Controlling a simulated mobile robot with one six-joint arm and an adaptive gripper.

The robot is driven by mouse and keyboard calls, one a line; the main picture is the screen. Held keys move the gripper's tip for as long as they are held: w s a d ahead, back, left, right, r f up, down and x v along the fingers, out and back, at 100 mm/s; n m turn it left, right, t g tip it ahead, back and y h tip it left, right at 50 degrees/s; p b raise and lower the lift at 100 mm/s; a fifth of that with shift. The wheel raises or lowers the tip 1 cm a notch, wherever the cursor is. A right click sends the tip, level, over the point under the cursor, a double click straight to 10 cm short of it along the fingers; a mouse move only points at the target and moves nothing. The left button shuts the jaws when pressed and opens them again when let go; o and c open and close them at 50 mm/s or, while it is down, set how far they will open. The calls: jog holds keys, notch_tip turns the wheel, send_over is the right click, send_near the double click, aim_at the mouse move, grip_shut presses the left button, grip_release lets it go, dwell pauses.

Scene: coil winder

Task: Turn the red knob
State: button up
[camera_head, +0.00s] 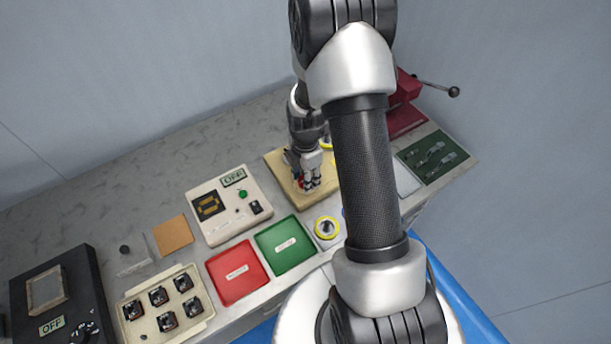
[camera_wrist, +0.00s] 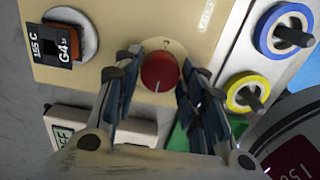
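The round red knob (camera_wrist: 160,71) sits on a beige panel (camera_wrist: 112,18) in the wrist view, with a pale pointer line on its face. My gripper (camera_wrist: 158,80) is over it, with one finger on either side of the knob. The fingers stand apart with narrow gaps to the knob; I cannot tell whether either one touches it. In the head view my gripper (camera_head: 310,184) points down at the beige panel (camera_head: 275,162), and only a small bit of red shows beside the fingers.
An orange-based part labelled G4 (camera_wrist: 68,42) is on the same panel. Red (camera_head: 237,275) and green (camera_head: 286,247) trays and a control box (camera_head: 229,204) lie nearby. A red machine (camera_head: 405,105) stands behind.

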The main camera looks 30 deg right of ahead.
jog(key=c, duration=0.6)
